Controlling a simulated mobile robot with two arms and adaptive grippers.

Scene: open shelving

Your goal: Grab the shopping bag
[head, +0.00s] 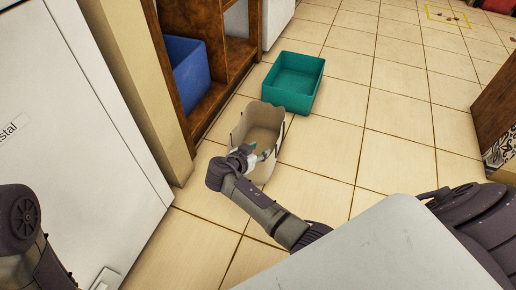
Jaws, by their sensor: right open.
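The shopping bag (263,117) is beige, open at the top, and stands upright on the tiled floor near the middle of the head view. My right gripper (262,152) is at the near side of the bag, over its near rim. Its jaws are open. I cannot tell whether a finger touches the bag. The gripper and wrist hide part of the bag's near left side. Only a part of my left arm shows at the lower left; its gripper is out of view.
A teal bin (294,82) stands on the floor just behind the bag. A brown wooden shelf (213,96) with a blue bin (187,72) is to the left. A white cabinet (75,130) fills the left side.

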